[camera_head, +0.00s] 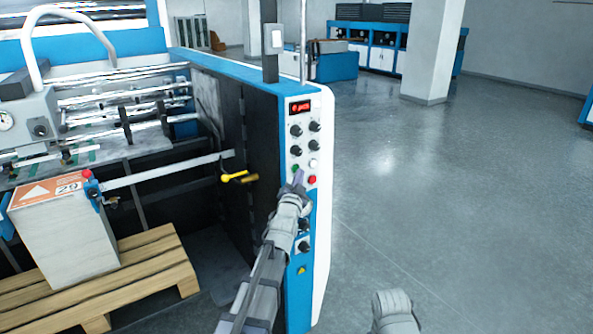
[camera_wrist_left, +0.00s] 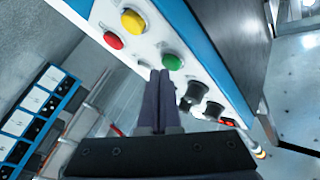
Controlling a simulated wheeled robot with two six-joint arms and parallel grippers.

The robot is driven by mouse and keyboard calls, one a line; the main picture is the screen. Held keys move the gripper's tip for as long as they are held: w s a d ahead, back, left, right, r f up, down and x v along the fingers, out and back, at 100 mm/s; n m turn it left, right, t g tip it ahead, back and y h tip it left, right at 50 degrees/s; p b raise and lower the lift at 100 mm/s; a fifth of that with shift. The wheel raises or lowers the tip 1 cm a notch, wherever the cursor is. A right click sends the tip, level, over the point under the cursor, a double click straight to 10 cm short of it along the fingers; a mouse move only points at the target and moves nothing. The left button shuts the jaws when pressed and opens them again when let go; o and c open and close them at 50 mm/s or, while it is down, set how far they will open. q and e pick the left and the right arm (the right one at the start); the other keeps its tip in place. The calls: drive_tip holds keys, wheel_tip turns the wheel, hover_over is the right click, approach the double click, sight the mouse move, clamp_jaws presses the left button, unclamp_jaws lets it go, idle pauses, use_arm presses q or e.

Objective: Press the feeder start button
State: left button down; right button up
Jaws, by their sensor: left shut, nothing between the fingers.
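The control panel (camera_head: 296,130) on the machine's end post carries dark knobs, a red display and several buttons. In the left wrist view a green button (camera_wrist_left: 173,62), a yellow button (camera_wrist_left: 133,21) and a red button (camera_wrist_left: 113,40) show. No label for the feeder start button is legible. My left gripper (camera_head: 298,177) is shut and empty, in front of the panel close to the buttons. In the left wrist view its fingertips (camera_wrist_left: 160,74) are just beside the green button; I cannot tell whether they touch it.
A yellow handle (camera_head: 234,177) sticks out of the machine's side, left of the panel. A stack of sheets (camera_head: 72,235) stands on a wooden pallet (camera_head: 150,265) at the lower left. The grey floor (camera_head: 450,200) to the right is clear.

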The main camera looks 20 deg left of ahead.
use_arm(q)
drive_tip(key=shift+w+a, duration=0.25)
drive_tip(key=shift+a, duration=0.05)
idle(0.7)
drive_tip(key=shift+s+d, duration=0.55)
drive_tip(key=shift+d, duration=0.1)
